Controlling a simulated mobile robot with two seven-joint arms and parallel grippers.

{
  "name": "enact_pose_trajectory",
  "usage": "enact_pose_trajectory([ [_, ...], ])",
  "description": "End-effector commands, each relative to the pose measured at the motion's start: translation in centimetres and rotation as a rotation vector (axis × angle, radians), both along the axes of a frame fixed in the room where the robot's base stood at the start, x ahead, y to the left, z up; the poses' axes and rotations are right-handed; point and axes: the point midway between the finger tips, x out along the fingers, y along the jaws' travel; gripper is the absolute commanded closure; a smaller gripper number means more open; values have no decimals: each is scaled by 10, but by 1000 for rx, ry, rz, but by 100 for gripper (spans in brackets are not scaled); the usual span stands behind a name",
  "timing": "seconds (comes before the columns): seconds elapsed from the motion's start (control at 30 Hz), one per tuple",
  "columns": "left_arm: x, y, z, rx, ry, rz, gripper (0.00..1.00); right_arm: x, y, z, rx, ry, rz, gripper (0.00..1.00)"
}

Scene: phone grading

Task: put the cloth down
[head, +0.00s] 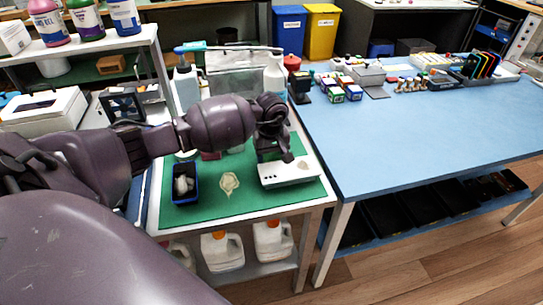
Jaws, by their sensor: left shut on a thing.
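My left gripper (275,153) reaches in from the left over the green mat (235,206). It points down, just above or at the left end of a low white box (301,174). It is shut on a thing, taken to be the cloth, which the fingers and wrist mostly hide. I cannot tell whether the held thing touches the box. A blue bin (185,198) with something pale inside stands farther left. My right gripper is not in view.
Bottles, including a white one (275,77), stand behind my left arm. A blue table (420,140) on the right has small goods along its back edge and a clear front. White jugs (222,251) stand on the shelf below. The front strip of mat is free.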

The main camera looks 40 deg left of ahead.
Motion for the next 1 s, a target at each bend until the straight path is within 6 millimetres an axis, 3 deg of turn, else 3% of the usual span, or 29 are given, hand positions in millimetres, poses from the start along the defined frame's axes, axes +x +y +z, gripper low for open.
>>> enact_pose_trajectory([
  [0.27,0,0,-4,1,1,-1,58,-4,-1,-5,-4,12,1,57],
  [0.3,0,0,-3,0,0,-1,36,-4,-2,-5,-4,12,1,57],
  [0.47,0,0,-2,0,-1,0,14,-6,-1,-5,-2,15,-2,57],
  [0.77,0,0,0,-1,-2,0,14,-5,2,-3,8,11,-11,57],
  [1.0,1,1,28,1,-6,-1,14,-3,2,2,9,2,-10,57],
])
